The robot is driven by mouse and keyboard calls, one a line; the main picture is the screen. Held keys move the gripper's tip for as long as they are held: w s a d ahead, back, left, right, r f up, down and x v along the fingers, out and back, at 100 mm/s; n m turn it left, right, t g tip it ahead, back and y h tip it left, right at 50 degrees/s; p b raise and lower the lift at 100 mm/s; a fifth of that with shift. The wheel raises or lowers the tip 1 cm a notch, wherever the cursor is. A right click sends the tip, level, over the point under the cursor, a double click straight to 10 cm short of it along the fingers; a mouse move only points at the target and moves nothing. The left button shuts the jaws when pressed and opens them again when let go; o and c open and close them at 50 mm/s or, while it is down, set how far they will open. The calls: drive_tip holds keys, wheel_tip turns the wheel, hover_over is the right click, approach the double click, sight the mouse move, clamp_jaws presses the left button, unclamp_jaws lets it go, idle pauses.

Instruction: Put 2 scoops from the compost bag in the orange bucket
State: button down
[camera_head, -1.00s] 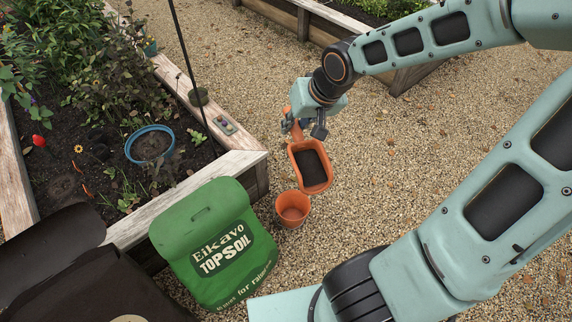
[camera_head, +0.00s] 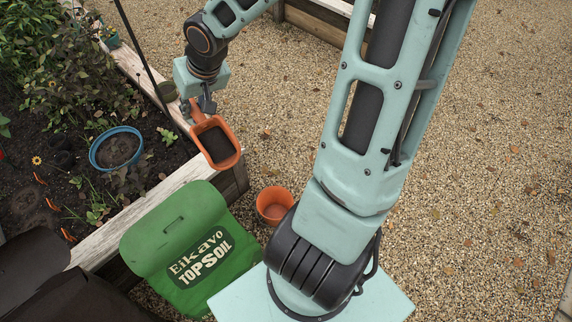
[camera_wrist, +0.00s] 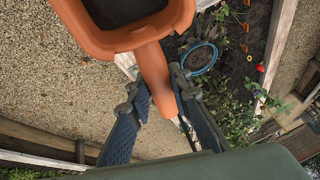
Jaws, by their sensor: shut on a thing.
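My gripper (camera_head: 196,108) is shut on the handle of an orange scoop (camera_head: 216,142). The wrist view also shows my gripper (camera_wrist: 157,86) with its fingers on either side of the handle of the scoop (camera_wrist: 154,62). The scoop holds dark soil and is over the corner of the wooden bed. The orange bucket (camera_head: 266,218) stands on the gravel, below and to the right of the scoop, and looks empty in the part I see. A dark bag (camera_head: 75,290) lies at the lower left, cut off by the frame; no label shows on it.
A green topsoil bag (camera_head: 165,232) stands between the dark bag and the bucket. The raised bed's wooden edge (camera_head: 150,205) runs behind it. A blue pot (camera_head: 117,150) sits in the bed, and a thin dark pole rises near it. Open gravel (camera_head: 480,190) lies to the right.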

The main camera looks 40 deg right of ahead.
drive_tip(key=w+d+f+m+h+b, duration=0.15)
drive_tip(key=w+d+f+b, duration=0.3)
drive_tip(key=f, duration=0.45)
drive_tip(key=w+d+f+m+h+b, duration=0.1)
drive_tip(key=w+d+f+m+b, duration=0.25)
drive_tip(key=f+b, duration=0.45)
drive_tip(key=w+d+f+m+h+b, duration=0.1)
drive_tip(key=w+d+f+b, duration=0.3)
drive_tip(key=f, duration=0.7)
drive_tip(key=s+d+f+m+h+b, duration=0.1)
drive_tip(key=d+f+m+b, duration=0.1)
drive_tip(key=d+f+b, duration=0.9)
drive_tip(key=s+d+f+m+g+b, duration=0.15)
drive_tip(key=d+f, duration=0.45)
drive_tip(key=f, duration=1.1)
drive_tip(key=d+f+m+t+h+b, duration=0.1)
drive_tip(key=d+f+m+b, duration=0.2)
drive_tip(key=d+f+b, duration=0.8)
drive_tip(key=s+a+r+m+t+h+p, duration=0.1)
drive_tip(key=s+a+r+t+h+p, duration=0.2)
drive_tip(key=s+t, duration=0.7)
drive_tip(key=shift+s+a+r+t+h+p, duration=0.35)
drive_tip(key=shift+a+r+t+h, duration=1)
drive_tip(key=shift+r, duration=0.85)
drive_tip(key=shift+a, duration=0.25)
